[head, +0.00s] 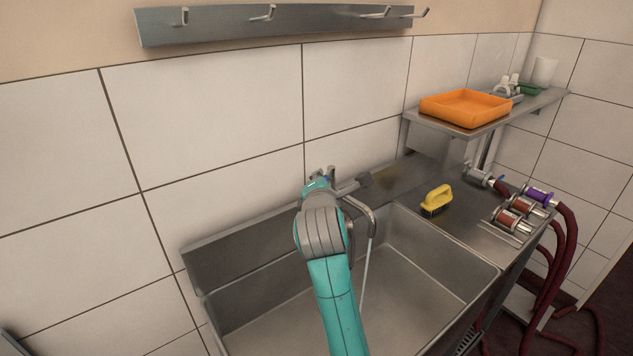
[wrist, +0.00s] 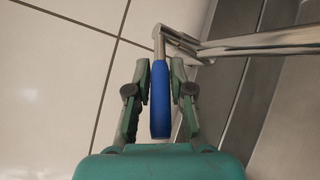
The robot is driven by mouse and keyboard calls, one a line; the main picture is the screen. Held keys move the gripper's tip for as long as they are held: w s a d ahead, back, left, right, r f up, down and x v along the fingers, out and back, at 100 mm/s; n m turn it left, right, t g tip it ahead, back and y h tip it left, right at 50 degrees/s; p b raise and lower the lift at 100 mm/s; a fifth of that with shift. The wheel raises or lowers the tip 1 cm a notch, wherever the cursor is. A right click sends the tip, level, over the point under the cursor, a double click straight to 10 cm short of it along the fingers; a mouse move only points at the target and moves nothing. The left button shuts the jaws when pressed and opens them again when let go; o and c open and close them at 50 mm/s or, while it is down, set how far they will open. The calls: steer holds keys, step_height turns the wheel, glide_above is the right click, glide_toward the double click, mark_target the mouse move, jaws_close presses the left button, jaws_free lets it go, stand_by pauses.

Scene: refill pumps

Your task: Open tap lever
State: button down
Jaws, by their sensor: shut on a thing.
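The tap lever (wrist: 160,100) has a blue grip on a metal stem and shows in the wrist view. My gripper (wrist: 160,72) is shut on the blue grip, with one finger on each side of it. In the head view my teal and grey arm hides most of the lever. The metal tap spout (head: 372,218) curves out over the sink to the right of my arm. A thin pale stream (head: 366,268) runs from the spout down into the sink basin (head: 420,285).
A yellow brush (head: 437,199) lies on the drainer to the right. Metal couplings (head: 515,212) with dark red hoses (head: 568,245) sit farther right. A wall shelf (head: 548,98) holds an orange tray (head: 466,107). A hook rail (head: 225,20) is above on the tiled wall.

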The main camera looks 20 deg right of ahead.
steer(key=shift+s+d+n+g+y, duration=0.2)
steer(key=shift+d+n+y, duration=0.55)
steer(key=shift+n+y, duration=1)
steer(key=shift+s+d+n+g+y, duration=0.1)
steer(key=shift+s+d+n+y, duration=0.2)
steer(key=shift+d+n+y, duration=1.35)
steer(key=shift+s+a+n+g+y, duration=0.1)
steer(key=shift+s+n+y, duration=0.15)
steer(key=shift+n+y, duration=1.55)
steer(key=shift+m+y, duration=0.5)
steer(key=shift+y, duration=0.5)
steer(key=c, duration=1)
jaws_free()
steer(key=v, duration=1.2)
steer(key=shift+r, duration=0.1)
steer(key=shift+d, duration=0.1)
